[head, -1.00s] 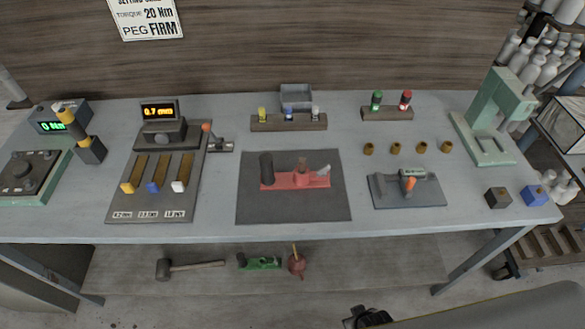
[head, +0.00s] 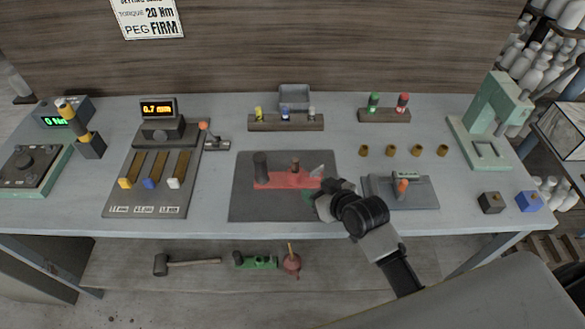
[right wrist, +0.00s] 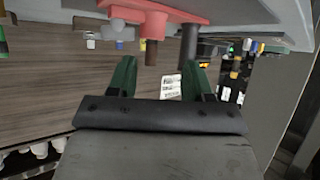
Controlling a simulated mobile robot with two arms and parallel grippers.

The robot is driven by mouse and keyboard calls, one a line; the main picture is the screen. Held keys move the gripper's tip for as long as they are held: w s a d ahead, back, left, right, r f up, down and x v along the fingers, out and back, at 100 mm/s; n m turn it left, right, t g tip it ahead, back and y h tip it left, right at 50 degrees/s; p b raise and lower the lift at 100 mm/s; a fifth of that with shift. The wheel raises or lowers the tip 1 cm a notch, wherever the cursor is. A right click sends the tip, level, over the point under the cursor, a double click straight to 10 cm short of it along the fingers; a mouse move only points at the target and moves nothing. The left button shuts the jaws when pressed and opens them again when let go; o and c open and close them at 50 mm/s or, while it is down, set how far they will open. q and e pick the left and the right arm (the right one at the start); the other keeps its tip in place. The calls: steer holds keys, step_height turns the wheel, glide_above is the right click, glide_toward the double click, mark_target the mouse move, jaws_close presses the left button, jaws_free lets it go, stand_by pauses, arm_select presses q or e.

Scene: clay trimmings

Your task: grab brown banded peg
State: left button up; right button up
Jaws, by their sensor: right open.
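A short brown peg (head: 295,163) stands on a red block (head: 270,180) on the dark grey mat (head: 245,210); I cannot make out bands on it. A dark cylinder (head: 260,164) stands at the block's left end. My right gripper (head: 312,196) is over the mat's front right part, just in front of the block's right end. In the right wrist view its green fingers (right wrist: 158,78) are apart with nothing between them. The brown peg (right wrist: 152,51) and the dark cylinder (right wrist: 189,44) hang beyond them in that inverted-looking view. My left gripper is not in view.
A rack (head: 286,123) with several coloured pegs is behind the mat; another rack (head: 384,116) holds a green and a red one. A grey fixture (head: 420,190) with an orange-topped handle is right of my gripper. A slotted board (head: 120,195) lies left.

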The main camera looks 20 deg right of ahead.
mark_target(297, 161)
steer(key=shift+t+y, duration=0.3)
steer(key=shift+t, duration=0.6)
steer(key=w, duration=0.5)
steer(key=w+a+r, duration=0.1)
steer(key=w, duration=0.1)
steer(key=shift+w+a+r, duration=0.1)
steer(key=shift+w, duration=0.05)
steer(key=shift+p+x, duration=0.9)
steer(key=shift+x, duration=2.2)
steer(key=shift+r, duration=0.1)
jaws_close()
